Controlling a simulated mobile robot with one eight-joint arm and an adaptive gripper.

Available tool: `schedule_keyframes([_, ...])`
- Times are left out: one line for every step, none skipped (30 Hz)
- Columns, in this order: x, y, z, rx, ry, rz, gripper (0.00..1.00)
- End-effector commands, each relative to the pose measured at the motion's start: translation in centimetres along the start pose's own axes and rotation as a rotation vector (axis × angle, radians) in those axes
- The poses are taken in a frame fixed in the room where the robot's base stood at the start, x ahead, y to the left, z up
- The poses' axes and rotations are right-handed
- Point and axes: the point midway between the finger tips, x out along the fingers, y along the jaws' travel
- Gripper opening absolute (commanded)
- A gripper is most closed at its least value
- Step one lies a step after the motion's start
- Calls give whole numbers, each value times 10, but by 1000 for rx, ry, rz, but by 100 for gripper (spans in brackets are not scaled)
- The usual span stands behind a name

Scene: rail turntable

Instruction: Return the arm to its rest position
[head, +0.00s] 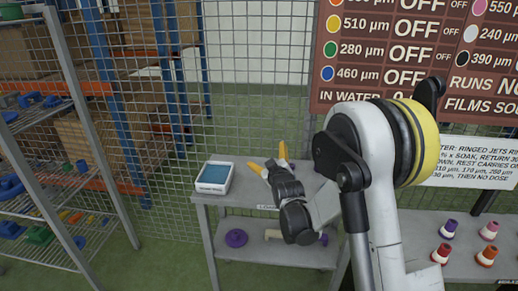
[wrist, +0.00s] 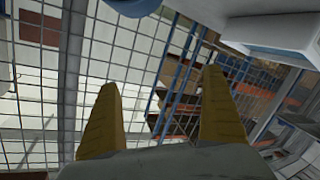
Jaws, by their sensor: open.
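My gripper (head: 269,161) shows in the head view above the grey table (head: 203,198). Its two yellow fingers are spread apart and point away from me, with nothing between them. In the wrist view, my gripper (wrist: 160,115) also has its fingers wide apart and empty, with wire mesh behind them. My white arm with its yellow and black joint fills the right middle of the head view and hides part of the table and the sign.
A white box with a blue top (head: 213,178) stands left of my gripper. A purple disc (head: 236,238) lies on the lower shelf. Several coloured spools (head: 448,229) stand at the right. A wire mesh fence (head: 240,110) is behind; a shelf rack (head: 85,130) stands left.

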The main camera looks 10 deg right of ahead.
Motion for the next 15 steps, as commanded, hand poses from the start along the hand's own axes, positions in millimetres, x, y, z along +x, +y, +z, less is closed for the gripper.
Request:
schedule_keyframes([-4,2,-4,6,-8,-4,97])
schedule_keyframes([-7,4,-7,13,-17,-9,97])
schedule_keyframes([-14,6,-11,23,-33,-18,97])
schedule_keyframes([-20,9,-16,33,-48,-25,97])
schedule_keyframes([-27,11,-20,46,-66,-34,97])
schedule_keyframes([-39,15,-26,64,-94,-47,97])
schedule_keyframes([-49,17,-31,80,-117,-58,97])
schedule_keyframes([-60,20,-35,96,-141,-68,97])
schedule_keyframes([-77,22,-40,118,-174,-82,97])
schedule_keyframes([-89,24,-43,135,-199,-91,97])
schedule_keyframes([-102,26,-45,151,-224,-101,97])
schedule_keyframes([-120,27,-47,173,-258,-112,97])
schedule_keyframes([-133,28,-48,189,-283,-121,97])
schedule_keyframes([-148,28,-49,206,-309,-128,97])
schedule_keyframes([-167,28,-49,227,-344,-138,97])
